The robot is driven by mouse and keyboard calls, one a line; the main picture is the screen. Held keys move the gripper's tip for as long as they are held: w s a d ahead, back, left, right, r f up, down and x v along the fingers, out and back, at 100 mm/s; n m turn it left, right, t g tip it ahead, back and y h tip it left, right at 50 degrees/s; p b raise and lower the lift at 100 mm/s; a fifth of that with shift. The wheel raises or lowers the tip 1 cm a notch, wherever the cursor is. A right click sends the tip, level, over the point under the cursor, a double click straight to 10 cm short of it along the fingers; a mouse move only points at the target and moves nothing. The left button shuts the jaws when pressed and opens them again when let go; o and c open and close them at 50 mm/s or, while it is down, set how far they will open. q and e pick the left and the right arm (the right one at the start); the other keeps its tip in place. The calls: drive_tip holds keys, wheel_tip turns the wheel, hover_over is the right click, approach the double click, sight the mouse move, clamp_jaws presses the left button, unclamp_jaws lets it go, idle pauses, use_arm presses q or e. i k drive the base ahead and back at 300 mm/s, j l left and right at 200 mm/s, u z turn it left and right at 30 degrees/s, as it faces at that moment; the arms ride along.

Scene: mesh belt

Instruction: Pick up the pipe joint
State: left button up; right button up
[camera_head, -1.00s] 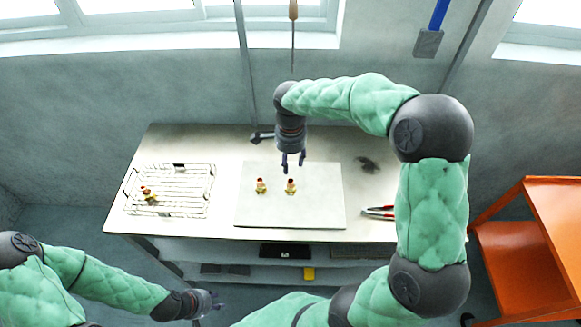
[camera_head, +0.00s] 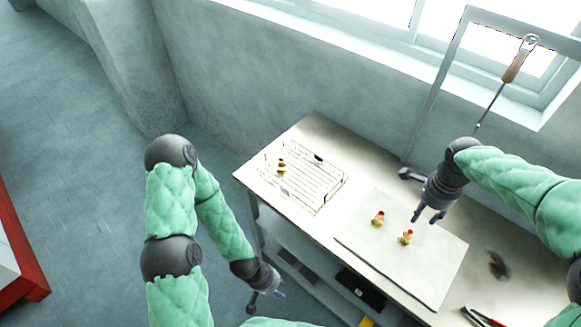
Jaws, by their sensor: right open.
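Two small brass pipe joints with red parts lie on the pale board (camera_head: 430,275): the left pipe joint (camera_head: 378,218) and the right pipe joint (camera_head: 405,237). A third pipe joint (camera_head: 281,166) sits in the wire basket (camera_head: 322,197) at its left end. My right gripper (camera_head: 429,217) points down just behind and to the right of the two joints on the board, open and empty. My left gripper (camera_head: 267,300) hangs in front of the table, away from the joints; its fingers are too small to tell open from shut.
The table (camera_head: 318,130) stands against the wall. Red-handled pliers (camera_head: 482,317) lie near its right front. A dark patch (camera_head: 498,265) marks the tabletop to the right of the board. A tool with a wooden handle (camera_head: 514,66) hangs behind my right arm. A red-edged unit (camera_head: 22,240) stands far left.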

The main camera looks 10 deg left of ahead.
sight(281, 169)
drive_tip(key=i+j+u, duration=0.2)
drive_tip(key=j, duration=0.25)
drive_tip(key=i+j+u, duration=0.2)
drive_tip(key=j, duration=0.2)
drive_tip(key=i+j+u, duration=0.2)
drive_tip(key=i+j, duration=0.1)
drive_tip(key=j, duration=0.1)
